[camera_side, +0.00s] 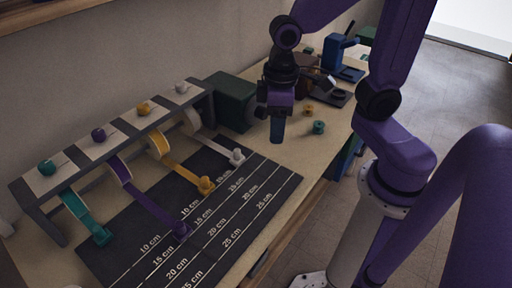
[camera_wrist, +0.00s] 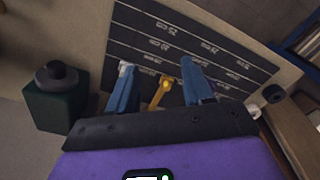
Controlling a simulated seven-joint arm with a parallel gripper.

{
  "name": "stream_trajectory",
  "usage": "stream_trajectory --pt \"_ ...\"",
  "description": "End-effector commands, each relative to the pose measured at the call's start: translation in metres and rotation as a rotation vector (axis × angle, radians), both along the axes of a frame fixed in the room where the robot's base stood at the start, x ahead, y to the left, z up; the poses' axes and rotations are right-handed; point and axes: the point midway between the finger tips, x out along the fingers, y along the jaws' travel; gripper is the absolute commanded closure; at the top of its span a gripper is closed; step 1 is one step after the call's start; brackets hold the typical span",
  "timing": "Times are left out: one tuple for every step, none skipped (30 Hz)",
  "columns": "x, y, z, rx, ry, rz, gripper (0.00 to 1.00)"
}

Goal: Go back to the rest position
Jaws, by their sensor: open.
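My gripper (camera_side: 277,128) hangs above the table, right of the ribbon stand and dark mat, pointing down. In the wrist view its two blue fingers (camera_wrist: 158,78) stand apart with nothing held between them. The yellow ribbon's end clip (camera_wrist: 163,86) shows between the fingers but lies on the mat below. In the side view, teal (camera_side: 100,233), purple (camera_side: 181,230), yellow (camera_side: 205,186) and white (camera_side: 237,157) ribbon ends lie on the mat. Their ribbons run from rolls under the stand.
The grey ribbon stand (camera_side: 122,137) with coloured knobs is at the left. A dark mat (camera_side: 262,195) carries cm lines. A small teal spool (camera_side: 319,127) and an orange one (camera_side: 308,110) sit right. A blue device (camera_side: 343,62) stands further back.

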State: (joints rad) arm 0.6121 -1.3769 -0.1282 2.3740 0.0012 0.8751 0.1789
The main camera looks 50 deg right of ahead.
Motion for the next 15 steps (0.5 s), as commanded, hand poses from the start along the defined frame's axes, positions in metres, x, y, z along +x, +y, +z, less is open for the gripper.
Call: stream_trajectory --pt "-0.012 -0.002 0.001 0.001 -0.002 0.054 0.49" --pt "-0.019 -0.002 0.002 0.002 -0.003 0.087 0.49" --pt "-0.028 -0.004 0.002 0.001 -0.003 0.131 0.49" --pt "-0.034 -0.005 0.003 0.002 -0.003 0.163 0.49" --pt "-0.041 -0.006 0.003 0.003 -0.004 0.197 0.49" --pt "-0.050 -0.008 0.004 0.004 -0.005 0.238 0.49" --pt "-0.056 -0.009 0.004 0.003 -0.006 0.271 0.49" --pt "-0.062 -0.010 0.004 0.003 -0.005 0.301 0.49" --pt "-0.070 -0.012 0.004 0.005 -0.007 0.338 0.49" --pt "-0.075 -0.014 0.005 0.004 -0.007 0.366 0.49" --pt "-0.080 -0.015 0.004 0.005 -0.007 0.390 0.49" --pt "-0.086 -0.017 0.005 0.005 -0.009 0.420 0.49" --pt "-0.090 -0.018 0.005 0.006 -0.009 0.439 0.49" --pt "-0.093 -0.019 0.005 0.006 -0.009 0.457 0.49" --pt "-0.097 -0.020 0.005 0.005 -0.009 0.476 0.49"
